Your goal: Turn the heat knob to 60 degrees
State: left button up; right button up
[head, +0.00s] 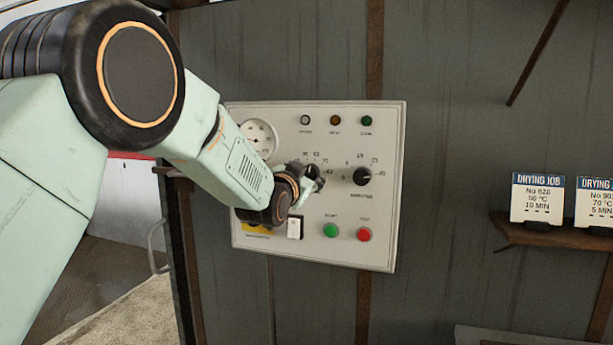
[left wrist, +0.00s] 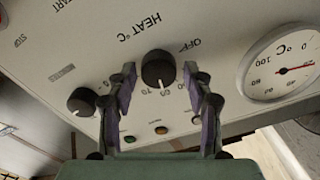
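The heat knob (left wrist: 157,70) is a round black knob under the label "HEAT °C" in the left wrist view, which shows the panel upside down. Its scale has "OFF" and numbers including 60 and 70. I cannot tell surely where its pointer stands. My left gripper (left wrist: 159,76) is open, one finger on each side of the knob, with gaps between. In the head view the knob (head: 312,171) is partly hidden by my left gripper (head: 306,187), which is at the panel. My right gripper is not in view.
The pale control panel (head: 390,225) also has a second black knob (head: 362,176), a dial gauge (head: 258,138), a green button (head: 330,230), a red button (head: 364,234) and a white switch (head: 294,228). Drying job cards (head: 537,198) stand on a shelf (head: 550,236) at right.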

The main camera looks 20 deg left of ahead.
pick_arm(q)
jog(key=shift+o, duration=0.6)
jog(key=shift+s+d, duration=0.1)
jog(key=shift+s, duration=0.15)
jog(key=shift+s, duration=0.6)
jog(key=s, duration=1)
jog(key=shift+s+a, duration=0.25)
jog(key=shift+s, duration=0.05)
jog(key=shift+w, duration=0.1)
